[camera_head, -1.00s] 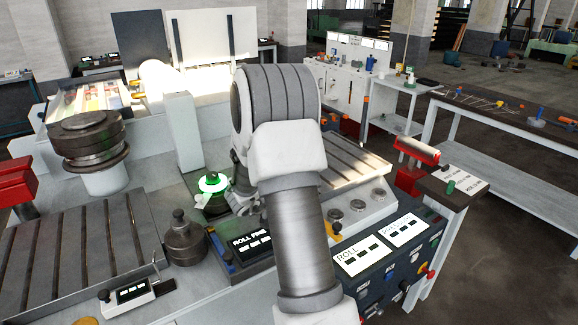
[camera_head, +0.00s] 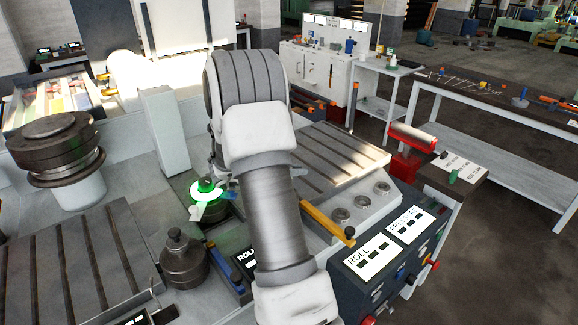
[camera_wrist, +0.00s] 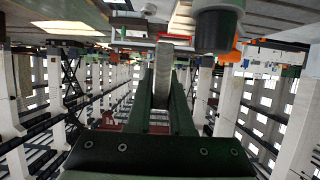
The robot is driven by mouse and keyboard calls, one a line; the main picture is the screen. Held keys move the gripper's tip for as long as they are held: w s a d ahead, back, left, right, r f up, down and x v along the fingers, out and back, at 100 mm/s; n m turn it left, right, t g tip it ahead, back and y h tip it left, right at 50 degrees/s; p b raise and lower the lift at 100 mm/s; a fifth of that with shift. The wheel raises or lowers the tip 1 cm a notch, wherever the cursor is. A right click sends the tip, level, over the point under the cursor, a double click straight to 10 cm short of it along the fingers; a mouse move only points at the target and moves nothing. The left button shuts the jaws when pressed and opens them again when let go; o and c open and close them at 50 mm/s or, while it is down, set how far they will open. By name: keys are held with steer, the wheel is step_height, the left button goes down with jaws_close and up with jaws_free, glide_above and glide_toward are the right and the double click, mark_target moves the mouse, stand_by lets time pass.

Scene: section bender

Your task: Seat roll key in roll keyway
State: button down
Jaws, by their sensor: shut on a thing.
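In the wrist view my gripper (camera_wrist: 162,88) is shut on a narrow grey metal piece (camera_wrist: 163,62) standing between its fingers, which appears to be the roll key. In the head view my arm covers the gripper and the held piece. A round fitting with a green-lit ring (camera_head: 205,188) stands just left of my arm. I cannot make out the roll keyway or tell whether the key touches anything. In the wrist view a dark cylinder with a grey rim (camera_wrist: 217,30) is close to the right of the held piece.
A stacked dark roller (camera_head: 58,145) and a knobbed steel weight (camera_head: 183,260) stand left. An orange bar (camera_head: 325,222) lies right of my arm, before several round sockets. The ROLL panel (camera_head: 368,258) is at the front right. A side stand (camera_head: 455,172) and workbench are farther right.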

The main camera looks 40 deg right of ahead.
steer(key=shift+a+r+p, duration=0.1)
steer(key=shift+p, duration=0.3)
steer(key=shift+f+b, duration=1.6)
steer(key=shift+f, duration=1.4)
steer(key=shift+p, duration=0.85)
steer(key=shift+f+b, duration=1.1)
steer(key=shift+f, duration=0.9)
steer(key=shift+r, duration=0.1)
steer(key=shift+r+p, duration=1.5)
steer(key=shift+p, duration=0.1)
